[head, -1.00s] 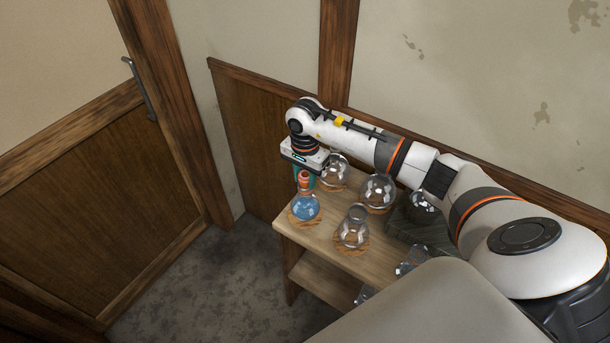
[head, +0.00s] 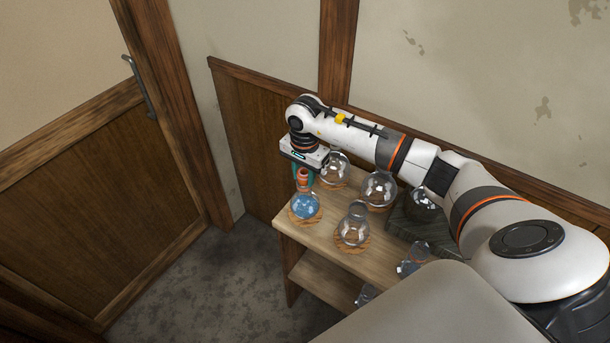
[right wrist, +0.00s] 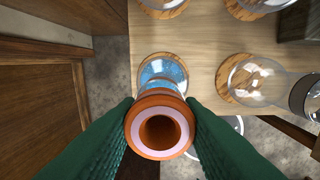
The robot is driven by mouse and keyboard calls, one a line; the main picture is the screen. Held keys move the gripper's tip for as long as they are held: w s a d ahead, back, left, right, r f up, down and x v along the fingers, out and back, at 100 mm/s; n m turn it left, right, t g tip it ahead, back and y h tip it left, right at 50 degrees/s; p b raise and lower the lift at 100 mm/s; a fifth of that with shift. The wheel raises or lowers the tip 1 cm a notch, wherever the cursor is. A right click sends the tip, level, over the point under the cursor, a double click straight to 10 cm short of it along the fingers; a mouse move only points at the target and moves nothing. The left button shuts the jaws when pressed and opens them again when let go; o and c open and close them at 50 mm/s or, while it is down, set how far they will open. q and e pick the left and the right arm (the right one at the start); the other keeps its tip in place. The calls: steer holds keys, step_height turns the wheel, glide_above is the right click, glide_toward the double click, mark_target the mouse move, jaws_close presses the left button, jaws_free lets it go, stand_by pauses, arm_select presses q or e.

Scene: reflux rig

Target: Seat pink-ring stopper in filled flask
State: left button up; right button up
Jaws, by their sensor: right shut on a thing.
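The filled flask (head: 305,207) holds blue liquid and stands on a cork ring at the table's left end. An orange stopper (head: 303,175) is upright directly above it. In the right wrist view the stopper (right wrist: 139,140) shows its hollow top with a pale pink ring, and the flask (right wrist: 162,68) shows partly behind it. My right gripper (right wrist: 160,110), with green fingers, is shut on the stopper from both sides. The stopper's lower end lines up with the flask's neck, but I cannot tell how far it is inside. My left gripper is not in view.
Clear flasks stand close by on cork rings: one behind (head: 334,170), one to the right (head: 379,188), one in front (head: 353,230). A dark block (head: 418,232) lies further right. The wooden table's (head: 317,238) left edge is near the filled flask.

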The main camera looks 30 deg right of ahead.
steer(key=shift+s+f+g, duration=0.3)
steer(key=shift+s+f, duration=0.2)
steer(key=shift+f, duration=0.3)
steer(key=o, duration=0.9)
steer(key=shift+r, duration=0.1)
steer(key=shift+w+r, duration=0.1)
steer(key=shift+r, duration=0.25)
steer(key=shift+w+r+b, duration=0.15)
steer(key=shift+r+b, duration=0.75)
steer(key=shift+r, duration=2.25)
steer(key=shift+w+r+b, duration=0.1)
steer(key=shift+r+b, duration=0.75)
steer(key=shift+r, duration=2.25)
